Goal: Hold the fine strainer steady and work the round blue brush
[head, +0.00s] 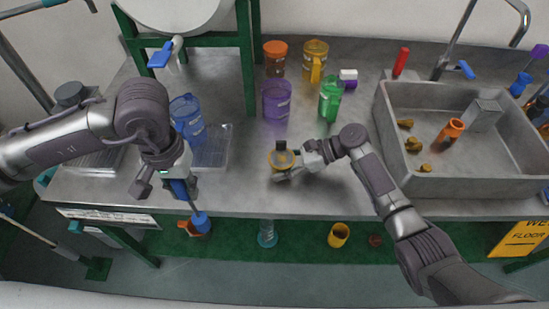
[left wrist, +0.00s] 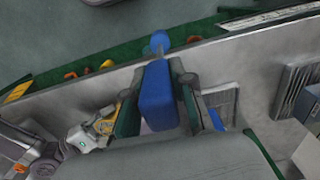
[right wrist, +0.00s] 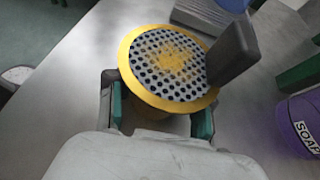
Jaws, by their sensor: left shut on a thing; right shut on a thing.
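The fine strainer (right wrist: 172,60) is a yellow-rimmed disc with a perforated grey face and yellow residue in its middle. A dark grey tab stands up at its right edge. In the head view the strainer (head: 281,160) is over the counter's middle front. My right gripper (head: 293,171) is shut on it, its fingers on both sides below the rim. The round blue brush (left wrist: 157,98) is in my left gripper (head: 172,187), which is shut on its handle. The brush's round head (head: 201,222) points down past the counter's front edge, left of the strainer and apart from it.
Blue (head: 188,118), purple (head: 276,98) and green (head: 330,100) containers stand behind on the counter. A clear tray (head: 211,147) lies left of the strainer. The sink (head: 460,187) is at right, with brown lumps and an orange cup inside. The counter around the strainer is mostly clear.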

